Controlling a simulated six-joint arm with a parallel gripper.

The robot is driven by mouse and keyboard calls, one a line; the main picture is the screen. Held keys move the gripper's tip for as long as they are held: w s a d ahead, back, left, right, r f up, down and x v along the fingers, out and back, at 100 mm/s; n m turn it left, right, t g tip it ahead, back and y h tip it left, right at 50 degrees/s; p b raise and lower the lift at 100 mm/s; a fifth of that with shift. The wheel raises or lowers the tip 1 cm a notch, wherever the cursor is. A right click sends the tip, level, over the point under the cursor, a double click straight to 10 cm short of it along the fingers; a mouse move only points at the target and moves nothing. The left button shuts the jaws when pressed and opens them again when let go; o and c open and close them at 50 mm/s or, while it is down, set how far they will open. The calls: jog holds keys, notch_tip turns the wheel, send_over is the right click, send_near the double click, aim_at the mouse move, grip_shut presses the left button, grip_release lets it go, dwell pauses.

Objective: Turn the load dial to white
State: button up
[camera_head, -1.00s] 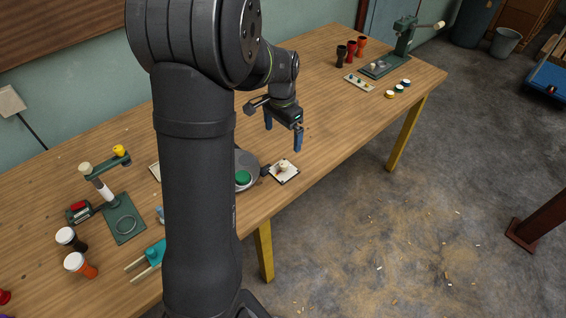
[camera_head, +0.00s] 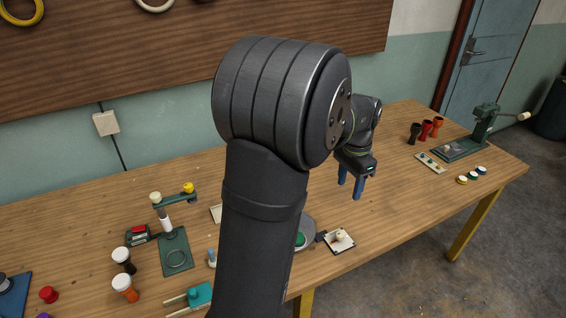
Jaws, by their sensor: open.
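A small white square plate with a cream knob (camera_head: 339,238) lies near the front edge of the table; it looks like the load dial. Its colour marks and the way its knob points are too small to read. My gripper (camera_head: 350,190) has two blue fingers pointing down, apart and empty. In the picture it is above and slightly right of the knob, not touching it.
My arm hides part of the table and a grey round base with a green disc (camera_head: 300,239). A green press (camera_head: 175,250) stands left, near small goblet drums (camera_head: 124,287). A lever tool (camera_head: 484,125), more drums (camera_head: 425,130) and small discs (camera_head: 471,175) are at the right.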

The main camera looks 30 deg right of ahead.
jog(key=n, duration=3.4)
send_near(341, 233)
notch_tip(341, 233, down, 9)
jog(key=shift+s+a+r, duration=0.1)
jog(key=shift+s+a, duration=0.05)
jog(key=c, duration=1)
